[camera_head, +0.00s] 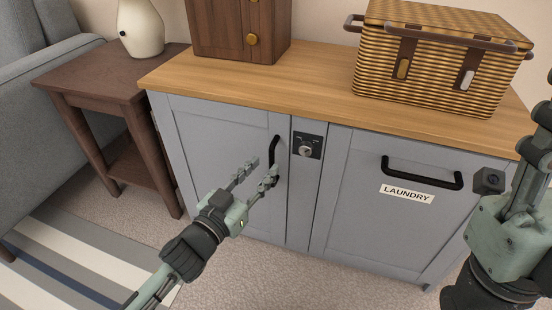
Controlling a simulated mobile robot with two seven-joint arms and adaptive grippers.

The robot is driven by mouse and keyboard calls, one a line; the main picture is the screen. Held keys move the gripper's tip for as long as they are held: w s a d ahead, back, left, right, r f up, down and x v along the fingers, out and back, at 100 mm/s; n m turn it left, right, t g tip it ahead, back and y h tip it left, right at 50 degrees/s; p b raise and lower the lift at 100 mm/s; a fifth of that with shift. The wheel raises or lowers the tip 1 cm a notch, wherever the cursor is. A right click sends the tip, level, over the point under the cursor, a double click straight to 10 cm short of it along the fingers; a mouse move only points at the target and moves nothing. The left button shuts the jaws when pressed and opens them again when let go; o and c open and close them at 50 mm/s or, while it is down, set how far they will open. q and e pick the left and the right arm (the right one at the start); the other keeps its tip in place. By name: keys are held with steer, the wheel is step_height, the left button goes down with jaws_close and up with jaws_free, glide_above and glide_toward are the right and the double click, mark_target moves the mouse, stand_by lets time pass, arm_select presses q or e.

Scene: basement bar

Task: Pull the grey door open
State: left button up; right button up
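A grey cabinet stands ahead with two closed fronts. The left grey door (220,140) has a black upright handle (273,152) near its right edge. The right front (370,225) has a black horizontal handle (422,177) and a white "LAUNDRY" label. My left gripper (258,173) is in front of the left door, just below and left of the upright handle. Its two fingers are apart with nothing seen between them; the right finger overlaps the handle's lower end, and contact cannot be told. My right gripper (542,125) is at the right edge, partly cut off.
A lock plate with a round knob (306,150) sits between the fronts. A wicker basket (430,75) and a wooden box (225,30) stand on the wooden top (310,85). A side table (100,70) with a cream vase (140,28) stands left, beside a grey sofa (30,130).

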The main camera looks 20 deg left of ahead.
mark_target(270, 160)
arm_select(q)
steer(key=x, duration=0.5)
steer(key=shift+w+b, duration=0.1)
steer(key=shift+b, duration=0.2)
jaws_close()
